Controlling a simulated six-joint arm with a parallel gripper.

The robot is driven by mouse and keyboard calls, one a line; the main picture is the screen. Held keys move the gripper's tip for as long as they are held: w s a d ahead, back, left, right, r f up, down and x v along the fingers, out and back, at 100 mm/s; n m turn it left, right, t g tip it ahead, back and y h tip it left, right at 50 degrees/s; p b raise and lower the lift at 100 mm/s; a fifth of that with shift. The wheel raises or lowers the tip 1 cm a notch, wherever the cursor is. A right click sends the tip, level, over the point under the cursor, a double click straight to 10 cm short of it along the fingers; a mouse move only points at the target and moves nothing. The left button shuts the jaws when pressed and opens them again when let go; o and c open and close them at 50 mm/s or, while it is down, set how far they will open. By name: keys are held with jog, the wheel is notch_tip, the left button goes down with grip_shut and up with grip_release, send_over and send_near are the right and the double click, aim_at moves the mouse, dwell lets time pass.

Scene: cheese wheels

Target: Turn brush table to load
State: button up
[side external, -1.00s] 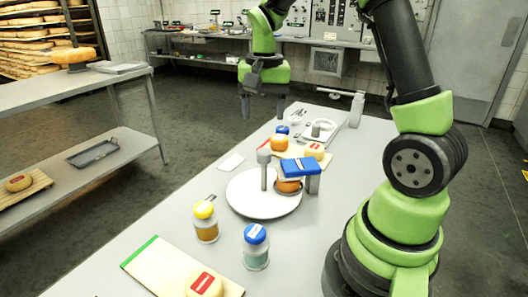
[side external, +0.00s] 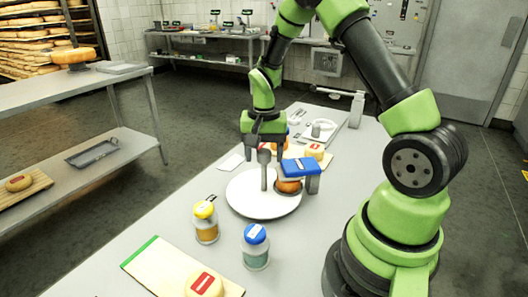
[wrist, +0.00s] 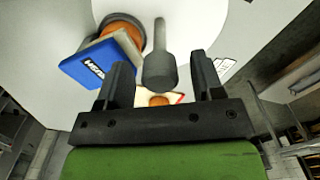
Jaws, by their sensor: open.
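The brush table is a white round turntable (side external: 250,203) on the bench, with an upright grey peg (side external: 264,171) that has a thicker head. An orange cheese wheel (side external: 290,186) sits at its right edge, partly under a blue block (side external: 300,167) on a grey post. My gripper (side external: 263,158) is open and empty, pointing down at the peg. In the side view its fingers appear on either side of the peg's head. In the wrist view the peg (wrist: 160,70) shows between the open fingers (wrist: 163,68); whether they touch it I cannot tell.
A yellow-lidded jar (side external: 206,222) and a blue-lidded jar (side external: 255,247) stand in front of the turntable. A green-edged board (side external: 150,262) with a yellow cheese (side external: 205,284) lies at the front. Another yellow cheese (side external: 315,151) is behind the blue block. Bench left of the jars is clear.

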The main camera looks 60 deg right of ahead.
grip_shut()
